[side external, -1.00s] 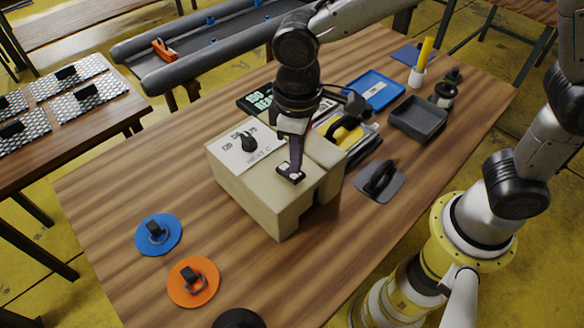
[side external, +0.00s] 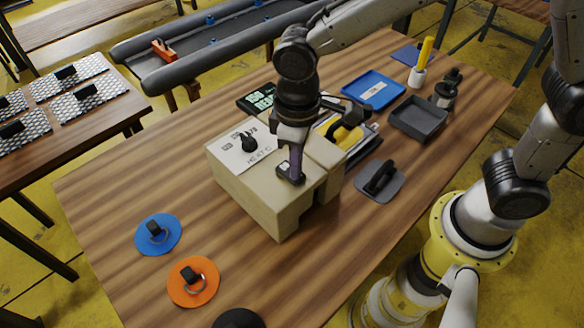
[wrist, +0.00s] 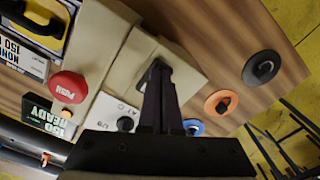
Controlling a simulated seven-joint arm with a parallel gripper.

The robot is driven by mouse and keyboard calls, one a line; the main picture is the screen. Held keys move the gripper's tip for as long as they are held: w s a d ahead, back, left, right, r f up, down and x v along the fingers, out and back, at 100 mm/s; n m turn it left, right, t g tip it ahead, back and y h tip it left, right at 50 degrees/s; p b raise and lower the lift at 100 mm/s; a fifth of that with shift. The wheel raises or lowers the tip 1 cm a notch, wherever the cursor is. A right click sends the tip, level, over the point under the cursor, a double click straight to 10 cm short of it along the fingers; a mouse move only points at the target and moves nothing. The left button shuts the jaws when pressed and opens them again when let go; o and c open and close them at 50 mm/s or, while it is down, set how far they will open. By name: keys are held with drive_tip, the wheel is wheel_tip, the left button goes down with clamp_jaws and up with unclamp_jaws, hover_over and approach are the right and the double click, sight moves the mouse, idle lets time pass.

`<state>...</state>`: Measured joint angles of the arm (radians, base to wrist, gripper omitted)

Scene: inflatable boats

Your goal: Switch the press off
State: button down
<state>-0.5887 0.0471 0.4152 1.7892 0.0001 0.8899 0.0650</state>
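The press (side external: 262,190) is a beige box on the wooden table, with a black dial (side external: 248,142) on its pale top panel. A small dark rocker switch (side external: 284,167) with a light patch sits near the box's front top edge. My gripper (side external: 293,176) points down with its fingertips at the switch and covers part of it. Contact looks likely but is not clear. In the wrist view my gripper (wrist: 159,68) has its two dark fingers together with nothing visible between them. That view also shows the press's red PUSH button (wrist: 69,86) and a display (wrist: 45,115) reading 150 READY.
Blue (side external: 158,234) and orange (side external: 193,281) round patches with rings lie at the left front. A black-handled grey pad (side external: 380,182), a dark tray (side external: 419,118) and a blue tray (side external: 373,90) lie to the right.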

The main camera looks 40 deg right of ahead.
drive_tip(key=shift+f, duration=0.15)
drive_tip(key=shift+r, duration=3.55)
drive_tip(key=s+d+r+m+t, duration=0.35)
drive_tip(key=d+r, duration=0.55)
drive_tip(key=d, duration=0.4)
drive_tip(key=s+d+f+m+t, duration=0.2)
drive_tip(key=s+d+f, duration=0.2)
drive_tip(key=s+d, duration=0.3)
drive_tip(key=shift+s+f, duration=0.2)
drive_tip(key=shift+s, duration=1.45)
drive_tip(key=shift+m, duration=0.25)
